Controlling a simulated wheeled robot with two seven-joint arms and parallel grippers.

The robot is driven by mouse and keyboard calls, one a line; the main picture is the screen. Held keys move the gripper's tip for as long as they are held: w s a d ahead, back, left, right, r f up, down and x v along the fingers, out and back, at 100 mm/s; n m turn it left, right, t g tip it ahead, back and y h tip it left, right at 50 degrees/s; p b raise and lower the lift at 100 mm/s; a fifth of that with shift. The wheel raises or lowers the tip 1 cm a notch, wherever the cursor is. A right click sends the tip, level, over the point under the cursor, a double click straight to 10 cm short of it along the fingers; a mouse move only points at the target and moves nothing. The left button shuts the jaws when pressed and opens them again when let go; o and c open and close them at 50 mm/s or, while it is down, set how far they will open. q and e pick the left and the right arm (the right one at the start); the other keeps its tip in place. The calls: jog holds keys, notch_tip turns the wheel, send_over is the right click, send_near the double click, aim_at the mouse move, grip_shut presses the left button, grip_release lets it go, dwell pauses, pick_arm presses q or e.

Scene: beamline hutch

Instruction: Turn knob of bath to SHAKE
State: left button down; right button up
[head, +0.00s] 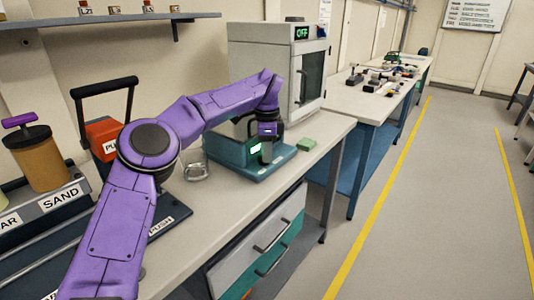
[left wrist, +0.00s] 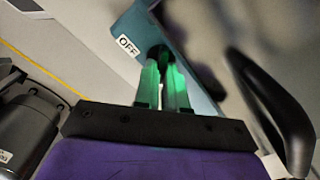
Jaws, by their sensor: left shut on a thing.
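The bath (head: 262,174) is a low teal unit with a lit green display, standing on the bench beyond the glass beaker. My left gripper (head: 267,155) reaches down to its front from above. In the left wrist view the bath's teal panel (left wrist: 183,70) carries a white OFF label (left wrist: 127,46). There my left gripper (left wrist: 163,72) is shut on the dark knob (left wrist: 158,52), which shows only in part between and beyond the fingertips. The knob's pointer and any SHAKE label cannot be made out. My right gripper is in neither view.
A white oven (head: 272,60) reading OFF stands behind. A press-like device (head: 106,130) and a SAND container (head: 42,158) are at left.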

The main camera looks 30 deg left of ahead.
pick_arm(q)
jog(key=shift+r, duration=0.1)
jog(key=c, duration=1.2)
grip_release()
notch_tip(320, 180, up, 10)
jog(key=p, duration=0.3)
jog(key=shift+r, duration=0.25)
